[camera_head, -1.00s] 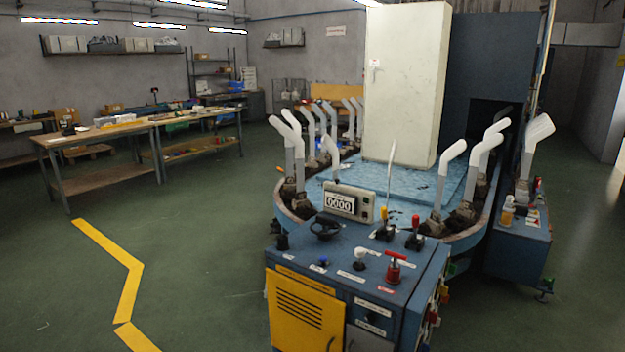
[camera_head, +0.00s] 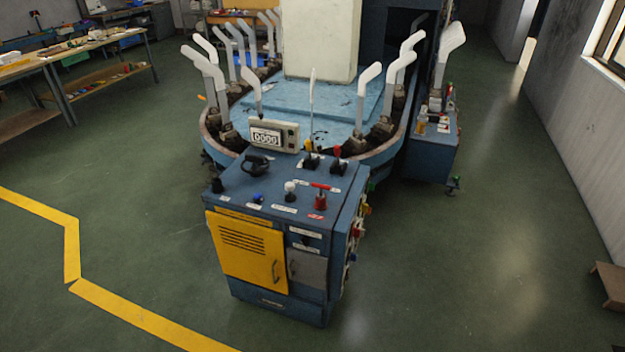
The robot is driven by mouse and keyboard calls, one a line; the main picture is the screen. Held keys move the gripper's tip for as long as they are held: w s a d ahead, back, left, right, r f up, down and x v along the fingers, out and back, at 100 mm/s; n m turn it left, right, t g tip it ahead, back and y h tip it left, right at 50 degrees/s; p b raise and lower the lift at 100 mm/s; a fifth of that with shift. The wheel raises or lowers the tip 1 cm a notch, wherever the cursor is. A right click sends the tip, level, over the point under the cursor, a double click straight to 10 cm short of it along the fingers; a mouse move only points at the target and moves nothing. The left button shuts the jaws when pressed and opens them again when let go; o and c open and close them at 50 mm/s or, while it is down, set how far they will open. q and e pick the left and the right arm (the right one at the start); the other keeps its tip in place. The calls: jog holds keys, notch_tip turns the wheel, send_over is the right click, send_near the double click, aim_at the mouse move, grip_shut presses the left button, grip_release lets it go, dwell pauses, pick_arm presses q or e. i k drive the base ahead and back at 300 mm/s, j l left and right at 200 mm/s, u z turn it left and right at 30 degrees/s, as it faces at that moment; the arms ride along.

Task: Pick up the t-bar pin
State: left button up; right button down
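A pin with a red T-shaped handle (camera_head: 320,195) stands upright on the blue top of the control cabinet (camera_head: 240,187), near its front right corner. It is the thing that looks like the t-bar pin. To its left are a white-topped knob (camera_head: 290,190) and a small blue button (camera_head: 257,198). Behind it are a yellow-knobbed lever (camera_head: 310,155) and a red-knobbed lever (camera_head: 337,160). Neither of my grippers shows in the head view, and nothing is seen touching the pin.
The sock boarding machine with several white leg forms (camera_head: 367,90) stands behind the cabinet. A counter box (camera_head: 273,135) sits at the cabinet's rear edge. A workbench (camera_head: 60,60) is at the far left.

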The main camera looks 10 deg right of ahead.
aim_at(322, 194)
jog(key=i+l+u, duration=0.1)
jog(key=u, duration=0.3)
jog(key=i+l+u, duration=0.1)
jog(key=l+u, duration=0.35)
jog(key=u, duration=0.3)
jog(key=i+l+u, duration=0.1)
jog(key=l+u, duration=0.3)
jog(key=l, duration=0.75)
